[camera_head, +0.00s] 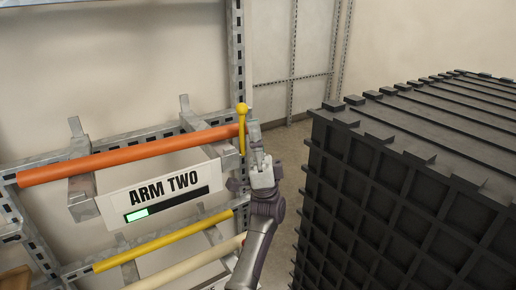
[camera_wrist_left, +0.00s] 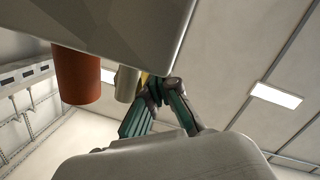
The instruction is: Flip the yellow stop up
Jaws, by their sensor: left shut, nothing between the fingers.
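The yellow stop (camera_head: 242,132) is at the right end of the orange pipe (camera_head: 130,160) on the rack arm marked ARM TWO. It shows as a narrow upright bar with a round knob at its top. My left gripper (camera_head: 253,128) is just to the right of the stop, fingers pointing up, shut and empty. I cannot tell whether it touches the stop. In the left wrist view, the fingertips (camera_wrist_left: 160,88) are beside a small yellow piece (camera_wrist_left: 145,78), mostly hidden. The orange pipe's end (camera_wrist_left: 77,78) shows to their left. My right gripper is not in view.
The ARM TWO sign (camera_head: 160,193) hangs below the orange pipe. A yellow pipe (camera_head: 165,240) and a cream pipe (camera_head: 185,262) lie lower. A large black ribbed crate (camera_head: 390,190) stands close on the right of my arm.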

